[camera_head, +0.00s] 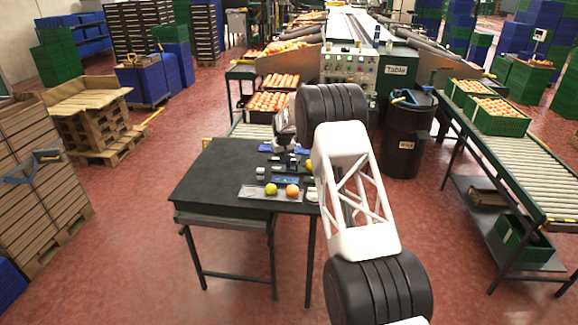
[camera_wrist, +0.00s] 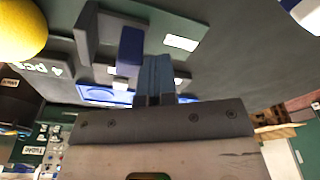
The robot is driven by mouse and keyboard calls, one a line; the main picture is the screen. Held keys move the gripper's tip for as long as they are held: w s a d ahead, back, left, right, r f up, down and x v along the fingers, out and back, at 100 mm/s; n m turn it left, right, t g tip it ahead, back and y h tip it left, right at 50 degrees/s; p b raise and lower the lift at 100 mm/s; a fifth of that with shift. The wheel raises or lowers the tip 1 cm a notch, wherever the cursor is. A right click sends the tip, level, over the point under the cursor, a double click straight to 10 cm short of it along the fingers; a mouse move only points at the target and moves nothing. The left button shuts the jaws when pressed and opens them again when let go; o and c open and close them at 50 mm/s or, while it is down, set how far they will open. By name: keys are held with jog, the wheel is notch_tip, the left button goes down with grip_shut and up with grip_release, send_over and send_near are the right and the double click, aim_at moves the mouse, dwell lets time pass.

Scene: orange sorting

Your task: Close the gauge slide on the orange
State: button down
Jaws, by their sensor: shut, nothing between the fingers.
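In the wrist view a grey gauge (camera_wrist: 87,32) lies on the dark table, with a blue upright block (camera_wrist: 130,46) on it that looks like the slide's handle. A yellow-orange fruit (camera_wrist: 20,30) is at the upper left, beside the gauge's grey parts; I cannot tell whether they touch it. My gripper (camera_wrist: 155,62) is shut and empty, its fingertips close to the blue block; contact is unclear. In the head view my gripper (camera_head: 291,160) is over the table's right part, and the yellow fruit (camera_head: 309,165) is partly hidden by my arm.
On the black table (camera_head: 215,172), a grey tray (camera_head: 252,192) at the front holds a green-yellow fruit (camera_head: 271,189) and an orange (camera_head: 292,190). A blue plate (camera_head: 286,180) lies behind it. Small pale blocks (camera_head: 260,171) stand nearby. The table's left half is clear.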

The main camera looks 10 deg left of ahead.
aim_at(286, 167)
jog(key=shift+d, duration=1.8)
dwell(3.1)
jog(key=shift+a, duration=0.25)
jog(key=shift+a, duration=0.6)
jog(key=shift+a, duration=0.2)
jog(key=shift+r, duration=0.1)
notch_tip(286, 167, up, 8)
dwell(1.5)
